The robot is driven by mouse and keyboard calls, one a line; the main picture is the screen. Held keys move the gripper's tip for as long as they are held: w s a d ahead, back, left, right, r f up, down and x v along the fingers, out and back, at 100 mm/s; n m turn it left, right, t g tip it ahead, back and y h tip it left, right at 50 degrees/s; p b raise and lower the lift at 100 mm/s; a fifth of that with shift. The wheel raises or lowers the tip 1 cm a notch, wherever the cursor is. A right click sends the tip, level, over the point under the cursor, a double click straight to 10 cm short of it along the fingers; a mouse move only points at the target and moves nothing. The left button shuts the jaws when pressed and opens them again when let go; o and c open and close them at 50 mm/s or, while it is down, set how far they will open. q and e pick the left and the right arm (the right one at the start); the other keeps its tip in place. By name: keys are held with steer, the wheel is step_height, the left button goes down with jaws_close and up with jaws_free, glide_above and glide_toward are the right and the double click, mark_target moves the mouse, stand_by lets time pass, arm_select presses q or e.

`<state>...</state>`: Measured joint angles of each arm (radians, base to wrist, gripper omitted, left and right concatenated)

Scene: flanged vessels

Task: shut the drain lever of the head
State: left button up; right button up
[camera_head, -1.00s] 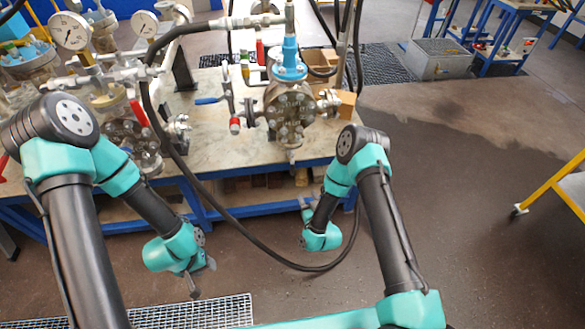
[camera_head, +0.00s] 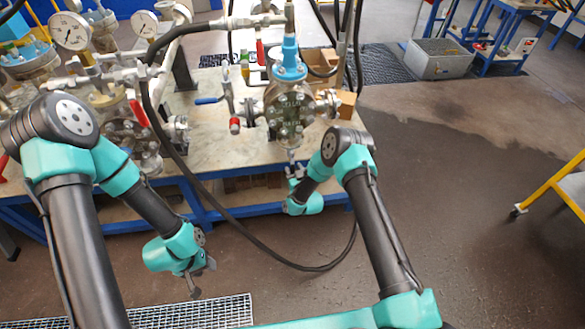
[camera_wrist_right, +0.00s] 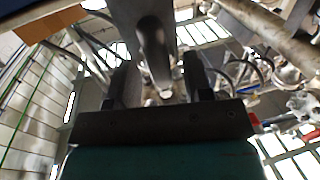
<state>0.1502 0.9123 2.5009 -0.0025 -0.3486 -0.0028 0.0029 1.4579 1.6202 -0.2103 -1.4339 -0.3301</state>
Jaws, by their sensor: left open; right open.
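The flanged vessel (camera_head: 290,108) with a blue top stands at the bench's front edge, its short drain pipe pointing down. I cannot tell which lever is the drain lever. My right gripper (camera_head: 293,170) is open just below the vessel's underside. In the right wrist view its fingers (camera_wrist_right: 157,85) are apart, with a dark rounded part (camera_wrist_right: 153,50) showing between and beyond them; contact is unclear. My left gripper (camera_head: 199,278) is open and empty, low in front of the bench.
A black hose (camera_head: 185,165) loops down in front of the bench, between my arms. Gauges (camera_head: 71,31) and more vessels crowd the bench's left side. A blue bench rail (camera_head: 245,208) runs below the worktop. The floor to the right is clear up to a yellow frame (camera_head: 550,185).

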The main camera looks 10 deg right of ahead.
steer(key=shift+x, duration=0.8)
steer(key=shift+c, duration=0.2)
steer(key=shift+s, duration=0.1)
jaws_close()
